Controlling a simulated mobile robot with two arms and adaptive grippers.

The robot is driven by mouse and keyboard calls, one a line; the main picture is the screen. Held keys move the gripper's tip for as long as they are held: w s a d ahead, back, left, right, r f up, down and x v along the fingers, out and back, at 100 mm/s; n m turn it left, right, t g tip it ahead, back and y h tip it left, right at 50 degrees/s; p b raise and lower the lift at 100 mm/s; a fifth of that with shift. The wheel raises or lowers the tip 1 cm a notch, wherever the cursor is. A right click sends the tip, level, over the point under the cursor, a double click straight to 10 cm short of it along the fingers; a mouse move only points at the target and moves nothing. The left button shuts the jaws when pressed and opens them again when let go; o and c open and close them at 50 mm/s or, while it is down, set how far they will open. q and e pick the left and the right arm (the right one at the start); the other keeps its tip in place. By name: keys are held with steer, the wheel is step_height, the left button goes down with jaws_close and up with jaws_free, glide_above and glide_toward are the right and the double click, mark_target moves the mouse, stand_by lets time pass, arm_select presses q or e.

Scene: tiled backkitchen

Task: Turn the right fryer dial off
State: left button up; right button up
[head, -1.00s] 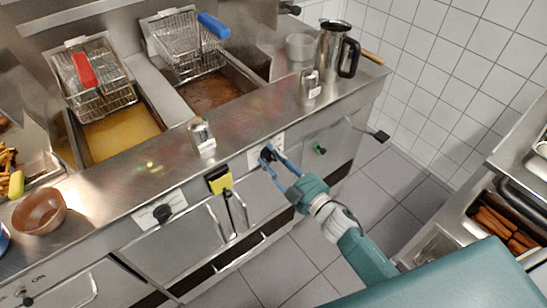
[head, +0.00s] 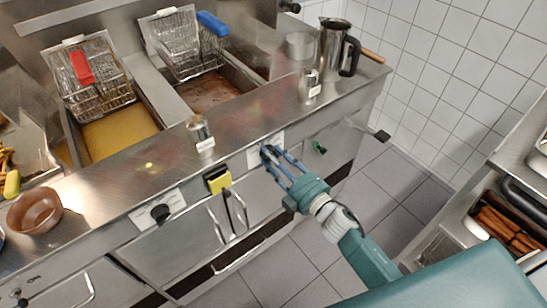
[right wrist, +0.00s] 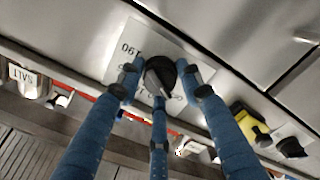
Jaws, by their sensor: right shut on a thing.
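The right fryer dial (right wrist: 160,75) is a black knob on a white label plate (right wrist: 125,50) on the fryer's front panel. In the right wrist view it sits between the blue fingers of my right gripper (right wrist: 165,82), which is shut on it. In the head view my right gripper (head: 268,153) reaches the same plate (head: 257,155), and its fingers hide most of the dial. The left fryer dial (head: 160,213) is a black knob on its own white plate, clear of the gripper. My left gripper is not in view.
Two fryer baskets, with a red handle (head: 82,67) and a blue handle (head: 212,24), stand over the vats. A yellow-and-black item (head: 218,180) hangs on the front between the dials. A metal jug (head: 335,48) and shakers stand on the counter. Tiled floor is clear below.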

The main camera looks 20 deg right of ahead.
steer(key=shift+a+r, duration=0.2)
steer(key=shift+r, duration=0.1)
steer(key=o, duration=1.1)
steer(key=shift+a, duration=0.1)
steer(key=shift+o, duration=0.2)
steer(key=shift+f, duration=0.1)
steer(key=shift+s+f, duration=0.1)
steer(key=v, duration=1.2)
